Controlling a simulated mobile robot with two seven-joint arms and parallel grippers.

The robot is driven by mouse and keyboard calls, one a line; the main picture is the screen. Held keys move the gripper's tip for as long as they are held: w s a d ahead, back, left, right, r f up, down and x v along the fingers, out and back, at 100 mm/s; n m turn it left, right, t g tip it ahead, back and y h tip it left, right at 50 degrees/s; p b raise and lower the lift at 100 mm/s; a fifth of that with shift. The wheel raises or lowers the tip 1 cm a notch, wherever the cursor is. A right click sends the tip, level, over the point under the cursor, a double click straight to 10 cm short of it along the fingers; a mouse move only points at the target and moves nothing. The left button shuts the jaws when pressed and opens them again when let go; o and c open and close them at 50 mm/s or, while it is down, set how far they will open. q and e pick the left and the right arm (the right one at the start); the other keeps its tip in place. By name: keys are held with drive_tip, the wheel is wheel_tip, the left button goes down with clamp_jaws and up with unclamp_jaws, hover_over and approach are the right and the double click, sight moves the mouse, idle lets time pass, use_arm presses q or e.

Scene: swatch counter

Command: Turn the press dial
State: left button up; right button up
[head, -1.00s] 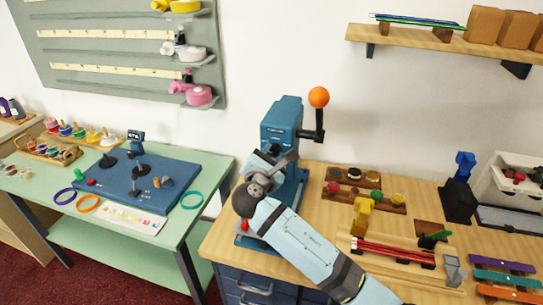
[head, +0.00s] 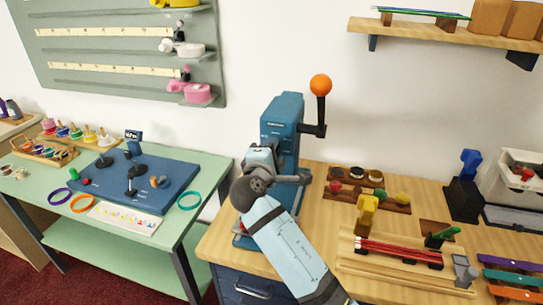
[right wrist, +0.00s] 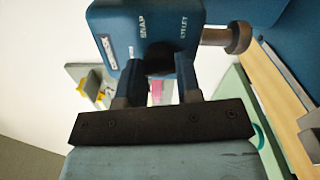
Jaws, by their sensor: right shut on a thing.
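The blue press (head: 285,118) stands on the wooden bench, with an orange ball (head: 320,85) on its side lever. My right gripper (head: 264,154) is at the front of the press, and my wrist covers the press's lower part in the head view. In the right wrist view my right gripper (right wrist: 155,70) has its two fingers closed on the press dial, which is dark and mostly hidden between them. The press front (right wrist: 145,22) shows the labels SNAP and EYELET just beyond the fingers. My left gripper is not in view.
A green table (head: 40,222) at left holds a blue board (head: 120,178) and coloured rings. Right of the press are a tray of round pieces (head: 375,198), a yellow part (head: 367,212) and red rods (head: 400,250). A wooden shelf (head: 440,32) hangs above.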

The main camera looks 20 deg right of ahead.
use_arm(q)
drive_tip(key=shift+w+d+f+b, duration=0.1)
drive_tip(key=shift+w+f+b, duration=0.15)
drive_tip(key=shift+b, duration=0.25)
use_arm(e)
drive_tip(key=shift+f+m, duration=0.15)
drive_tip(key=shift+m, duration=0.75)
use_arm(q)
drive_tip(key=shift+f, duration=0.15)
use_arm(e)
drive_tip(key=o, duration=0.9)
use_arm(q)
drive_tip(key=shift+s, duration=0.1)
